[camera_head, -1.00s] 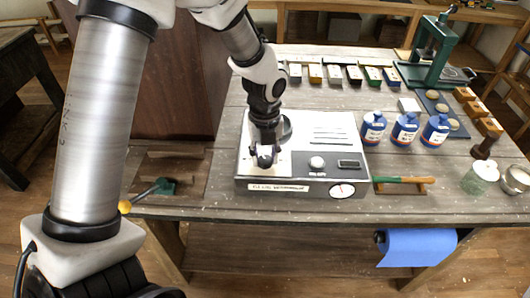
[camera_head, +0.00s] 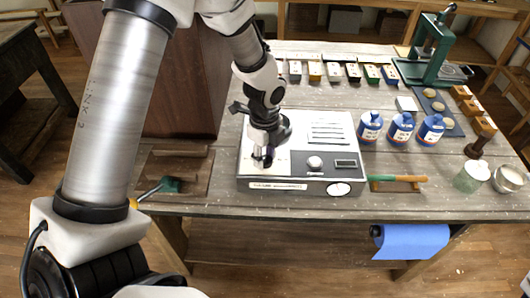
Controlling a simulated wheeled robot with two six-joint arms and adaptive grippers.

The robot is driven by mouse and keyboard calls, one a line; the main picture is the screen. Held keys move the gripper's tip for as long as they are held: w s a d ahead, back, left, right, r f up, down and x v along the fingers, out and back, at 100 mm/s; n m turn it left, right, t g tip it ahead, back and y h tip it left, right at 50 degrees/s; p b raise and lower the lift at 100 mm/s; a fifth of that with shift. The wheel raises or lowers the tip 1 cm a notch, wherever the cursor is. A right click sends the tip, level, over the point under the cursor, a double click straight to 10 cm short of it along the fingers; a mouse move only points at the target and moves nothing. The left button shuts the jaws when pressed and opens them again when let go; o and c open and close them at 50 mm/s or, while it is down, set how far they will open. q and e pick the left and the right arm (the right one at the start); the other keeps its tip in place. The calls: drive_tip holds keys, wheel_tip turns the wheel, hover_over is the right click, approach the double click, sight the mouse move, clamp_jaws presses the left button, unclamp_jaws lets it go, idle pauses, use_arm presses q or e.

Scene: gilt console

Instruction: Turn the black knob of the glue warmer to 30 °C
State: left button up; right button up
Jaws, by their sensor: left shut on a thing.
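The glue warmer (camera_head: 335,188) is a white and grey box with a dark-edged front at the middle of the bench. A pale round knob (camera_head: 315,163), a small dark display (camera_head: 345,163), a round gauge and a label show on it. My left gripper (camera_head: 263,158) points down at the left part of its top and is shut on the black knob. The gripper hides most of the knob, and no temperature mark can be read there. My right gripper is out of view.
Blue and white bottles (camera_head: 402,129) stand right of the warmer. A green-handled tool (camera_head: 397,180) lies beside its right edge. A brush with a green head (camera_head: 171,185) lies at left. Several coloured blocks (camera_head: 333,72) line the back, left of a green press (camera_head: 428,60).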

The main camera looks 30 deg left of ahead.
sight(265, 158)
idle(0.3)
use_arm(q)
drive_tip(key=o, duration=1.2)
drive_tip(key=shift+c, duration=0.2)
wheel_tip(265, 158, up, 12)
drive_tip(key=shift+f, duration=0.1)
